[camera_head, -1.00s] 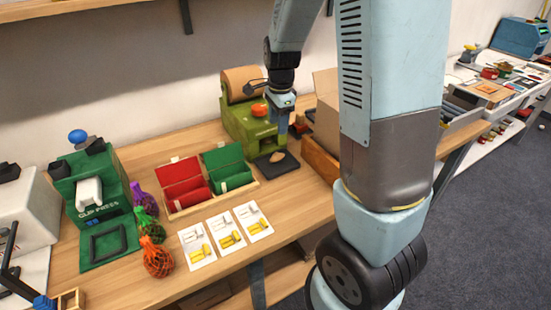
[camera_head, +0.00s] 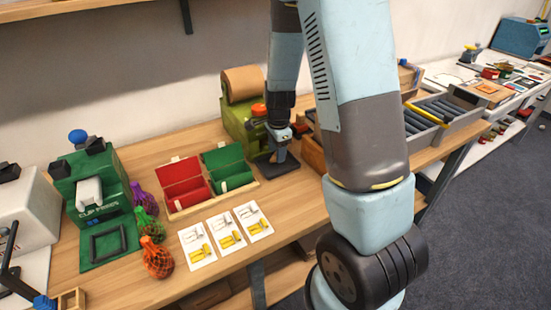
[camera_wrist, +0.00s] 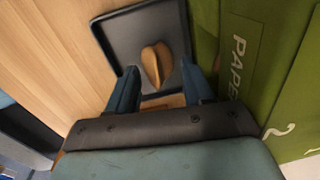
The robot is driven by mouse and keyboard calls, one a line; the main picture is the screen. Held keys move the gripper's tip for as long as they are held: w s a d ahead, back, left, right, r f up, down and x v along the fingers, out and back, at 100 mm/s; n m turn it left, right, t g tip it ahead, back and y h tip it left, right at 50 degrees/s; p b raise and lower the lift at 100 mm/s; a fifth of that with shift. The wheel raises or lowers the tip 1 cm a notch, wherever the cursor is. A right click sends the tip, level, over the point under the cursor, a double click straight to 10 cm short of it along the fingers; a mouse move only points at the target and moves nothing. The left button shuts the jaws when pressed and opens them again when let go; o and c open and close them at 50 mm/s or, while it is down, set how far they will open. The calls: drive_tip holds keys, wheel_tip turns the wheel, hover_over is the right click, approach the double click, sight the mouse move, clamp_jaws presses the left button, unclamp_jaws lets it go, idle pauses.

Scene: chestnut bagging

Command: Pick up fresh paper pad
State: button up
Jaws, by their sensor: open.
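The paper pad (camera_wrist: 155,66) is a small brown folded piece lying on a dark square tray (camera_wrist: 112,30) in the wrist view. The tray also shows in the head view (camera_head: 284,171), where my gripper hides the pad. My gripper (camera_wrist: 160,75) is open, with one blue finger on each side of the pad's near end. In the head view my gripper (camera_head: 279,158) points down just over the tray. I cannot tell whether the fingers touch the pad. The green paper dispenser (camera_head: 236,118) with its brown roll (camera_head: 243,84) stands directly behind the tray.
A box with red (camera_head: 184,184) and green (camera_head: 228,166) compartments lies left of the tray. Cards (camera_head: 225,232) lie in front, and several netted bags (camera_head: 156,258) stand farther left beside the green clip press (camera_head: 92,190). A roller tray (camera_head: 440,120) is at right.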

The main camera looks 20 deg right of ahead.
drive_tip(key=shift+f, duration=0.45)
drive_tip(key=shift+c, duration=0.4)
drive_tip(key=c, duration=0.7)
